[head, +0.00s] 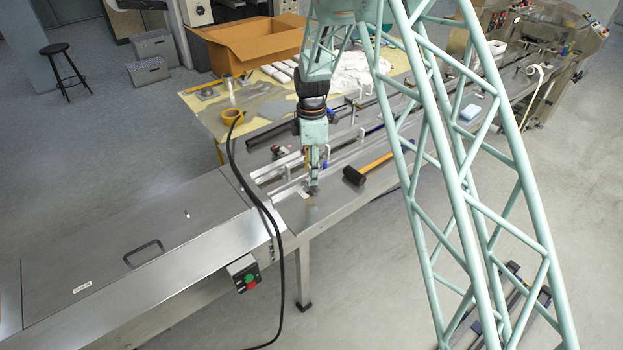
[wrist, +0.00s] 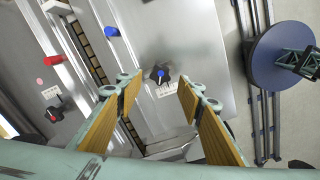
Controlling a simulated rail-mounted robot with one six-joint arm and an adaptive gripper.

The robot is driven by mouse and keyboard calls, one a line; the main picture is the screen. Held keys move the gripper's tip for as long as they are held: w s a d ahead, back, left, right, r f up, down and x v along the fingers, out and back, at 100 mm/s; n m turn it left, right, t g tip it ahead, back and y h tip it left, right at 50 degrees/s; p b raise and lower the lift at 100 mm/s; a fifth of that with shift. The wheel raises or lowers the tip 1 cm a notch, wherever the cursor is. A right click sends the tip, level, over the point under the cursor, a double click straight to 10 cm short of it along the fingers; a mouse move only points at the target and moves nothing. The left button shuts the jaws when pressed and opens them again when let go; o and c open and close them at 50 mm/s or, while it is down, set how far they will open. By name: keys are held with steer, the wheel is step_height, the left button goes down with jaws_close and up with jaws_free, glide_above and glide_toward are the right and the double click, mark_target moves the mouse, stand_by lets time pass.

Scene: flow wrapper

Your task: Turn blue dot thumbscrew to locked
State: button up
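The blue dot thumbscrew (wrist: 160,74) is a black lobed knob with a blue centre, seen in the wrist view on a flat steel plate. A small white marked label (wrist: 173,90) lies beside it. My gripper (wrist: 157,88) is open and empty, with a tan-padded finger on either side of the knob in the picture. In the head view my gripper (head: 312,184) points down close over the steel table; the knob is hard to make out there. I cannot tell the knob's turned position or whether the fingertips reach its height.
In the wrist view, a blue-ended handle (wrist: 111,31), a red-ended handle (wrist: 53,60) and another dark knob (wrist: 53,114) lie to the left along the guide rails. In the head view, a black mallet (head: 354,176) lies right of my gripper, and a black cable crosses the table.

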steer(key=shift+f, duration=1.55)
steer(key=shift+c, duration=0.2)
steer(key=c, duration=0.8)
